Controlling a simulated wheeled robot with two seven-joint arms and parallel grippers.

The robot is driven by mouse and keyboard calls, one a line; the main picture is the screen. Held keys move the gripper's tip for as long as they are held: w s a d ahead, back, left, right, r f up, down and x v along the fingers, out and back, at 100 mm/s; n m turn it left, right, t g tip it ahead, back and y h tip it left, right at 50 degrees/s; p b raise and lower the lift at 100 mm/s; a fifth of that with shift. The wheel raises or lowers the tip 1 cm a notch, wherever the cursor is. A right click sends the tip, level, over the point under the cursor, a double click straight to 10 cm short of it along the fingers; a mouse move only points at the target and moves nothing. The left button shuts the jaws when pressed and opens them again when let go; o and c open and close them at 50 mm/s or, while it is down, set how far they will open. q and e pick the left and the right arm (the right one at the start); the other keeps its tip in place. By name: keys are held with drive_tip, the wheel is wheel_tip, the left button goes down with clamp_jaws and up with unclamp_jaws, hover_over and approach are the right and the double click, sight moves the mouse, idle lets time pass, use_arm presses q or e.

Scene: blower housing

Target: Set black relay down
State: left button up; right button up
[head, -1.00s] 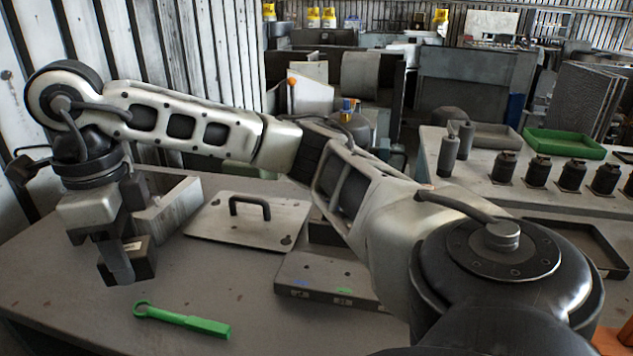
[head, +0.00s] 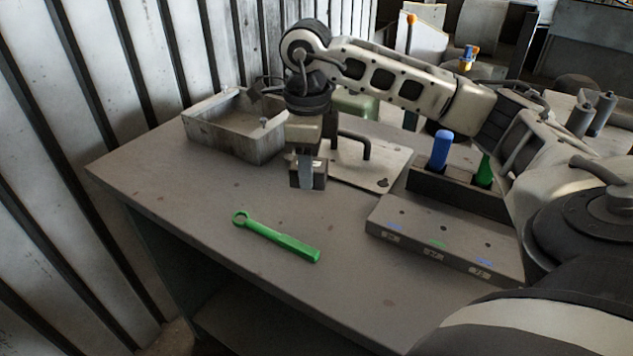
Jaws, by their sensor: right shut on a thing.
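My right gripper (head: 306,171) points down over the table and is shut on the black relay (head: 320,177). The relay is a small dark block, and a finger covers the middle of its near side. It hangs in front of the flat plate with a handle. I cannot tell whether its underside touches the table. My left gripper is not in view.
A grey open tray (head: 215,133) stands at the back left. The handled plate (head: 385,174) lies behind the relay. A green wrench (head: 285,242) lies in front. A grey block with holes (head: 440,236) and a rack (head: 450,190) with blue and green handles stand right. The left front tabletop is clear.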

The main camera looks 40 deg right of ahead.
sight(315, 200)
drive_tip(key=shift+d+f, duration=0.5)
drive_tip(key=shift+f, duration=0.05)
drive_tip(key=f, duration=0.3)
drive_tip(key=shift+d+f, duration=0.1)
drive_tip(key=shift+d, duration=0.2)
drive_tip(key=shift+f, duration=0.3)
drive_tip(key=shift+f, duration=0.2)
drive_tip(key=o, duration=1)
drive_tip(key=shift+r, duration=0.15)
